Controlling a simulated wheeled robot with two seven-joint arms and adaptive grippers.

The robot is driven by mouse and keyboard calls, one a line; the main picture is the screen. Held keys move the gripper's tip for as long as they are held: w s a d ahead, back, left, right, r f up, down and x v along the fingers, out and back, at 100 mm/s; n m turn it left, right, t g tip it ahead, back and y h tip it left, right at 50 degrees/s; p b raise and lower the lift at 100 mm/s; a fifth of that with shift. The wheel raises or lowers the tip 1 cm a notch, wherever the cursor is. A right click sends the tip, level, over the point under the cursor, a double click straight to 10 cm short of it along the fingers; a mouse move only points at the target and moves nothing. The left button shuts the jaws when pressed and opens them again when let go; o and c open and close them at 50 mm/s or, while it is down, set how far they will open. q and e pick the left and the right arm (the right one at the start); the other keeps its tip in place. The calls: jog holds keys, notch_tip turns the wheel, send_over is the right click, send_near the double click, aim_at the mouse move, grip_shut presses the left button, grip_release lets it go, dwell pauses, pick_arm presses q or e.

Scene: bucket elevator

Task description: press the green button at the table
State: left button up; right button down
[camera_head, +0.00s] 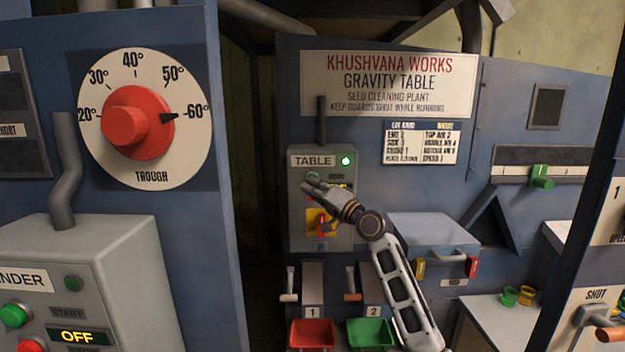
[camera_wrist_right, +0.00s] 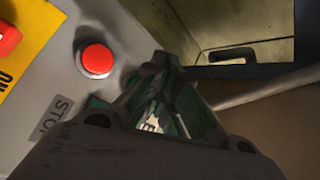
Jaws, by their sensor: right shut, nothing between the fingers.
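The grey TABLE control box (camera_head: 297,213) hangs under the Gravity Table sign in the head view. A lit green lamp (camera_head: 346,160) is at its top right. The green button (camera_head: 312,176) shows only as a sliver at the box's upper left, behind my right gripper. My right gripper (camera_head: 311,186) is shut and empty, its fingertips at or just in front of the button; I cannot tell whether they touch. In the right wrist view, my right gripper (camera_wrist_right: 165,80) covers the middle, and a red button (camera_wrist_right: 97,61) is beside it near a partly hidden STOP label. My left gripper is not in view.
A yellow plate with a red switch (camera_head: 319,222) sits low on the box, partly behind my right arm. A red tray (camera_head: 312,333) and a green tray (camera_head: 370,332) are below. A blue cabinet with a red trough dial (camera_head: 138,123) stands at left.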

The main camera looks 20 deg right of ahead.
jog(key=shift+s, duration=0.1)
jog(key=s+p, duration=0.1)
jog(key=s, duration=0.1)
jog(key=s+a+p, duration=0.1)
jog(key=s, duration=0.1)
jog(key=shift+s+a, duration=0.2)
jog(key=shift+s, duration=0.15)
dwell(0.5)
dwell(0.5)
